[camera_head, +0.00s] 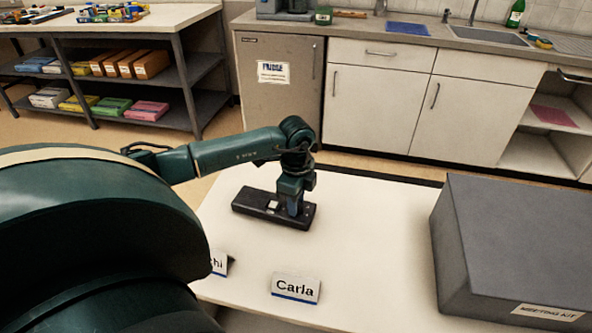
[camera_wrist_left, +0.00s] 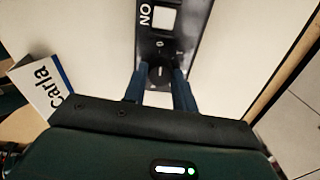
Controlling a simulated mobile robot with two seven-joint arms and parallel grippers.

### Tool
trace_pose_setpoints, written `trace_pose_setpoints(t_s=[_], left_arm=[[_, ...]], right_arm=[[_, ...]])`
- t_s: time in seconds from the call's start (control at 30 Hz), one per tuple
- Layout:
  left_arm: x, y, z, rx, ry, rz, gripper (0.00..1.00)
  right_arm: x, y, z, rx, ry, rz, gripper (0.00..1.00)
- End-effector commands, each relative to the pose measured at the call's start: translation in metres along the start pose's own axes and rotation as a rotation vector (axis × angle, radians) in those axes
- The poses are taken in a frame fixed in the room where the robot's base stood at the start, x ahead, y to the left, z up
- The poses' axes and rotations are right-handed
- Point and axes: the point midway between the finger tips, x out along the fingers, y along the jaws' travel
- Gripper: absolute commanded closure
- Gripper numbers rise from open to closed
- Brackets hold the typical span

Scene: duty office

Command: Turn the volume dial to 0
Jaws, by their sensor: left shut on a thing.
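A black control box (camera_head: 250,204) lies on the white table, with a light square switch (camera_head: 272,206) near its middle. My left gripper (camera_head: 293,212) reaches down onto the right part of the box. In the left wrist view, the two blue fingers of the left gripper (camera_wrist_left: 160,86) are shut on the round black volume dial (camera_wrist_left: 159,73). The dial has a pale mark, but the scale around it is too small to read. The white switch (camera_wrist_left: 163,20) shows beyond the dial, beside the letters "NO" as seen there. My right gripper is not in view.
A "Carla" name card (camera_head: 296,287) and a partly hidden card (camera_head: 219,263) stand on the white table (camera_head: 375,235). A large grey box (camera_head: 510,245) stands at the right. The table between it and the control box is clear.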

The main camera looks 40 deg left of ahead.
Motion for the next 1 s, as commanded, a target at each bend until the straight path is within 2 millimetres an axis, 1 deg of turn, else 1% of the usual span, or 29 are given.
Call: trace_pose_setpoints(t_s=[0.3, 0.73, 0.77, 1.0], left_arm=[[-0.0007, -0.0004, 0.0001, -0.085, 0.001, -0.001, 0.95], [-0.0002, -0.0002, -0.0001, -0.093, 0.001, 0.000, 0.95], [-0.0002, -0.0002, -0.0001, -0.092, 0.001, 0.000, 0.72], [-0.0001, -0.0001, -0.0001, -0.092, 0.001, 0.000, 0.52]], right_arm=[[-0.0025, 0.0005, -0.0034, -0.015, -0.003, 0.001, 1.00], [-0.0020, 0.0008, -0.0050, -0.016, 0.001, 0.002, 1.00], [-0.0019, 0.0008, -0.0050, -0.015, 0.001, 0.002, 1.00], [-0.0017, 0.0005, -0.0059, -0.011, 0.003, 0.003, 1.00]])
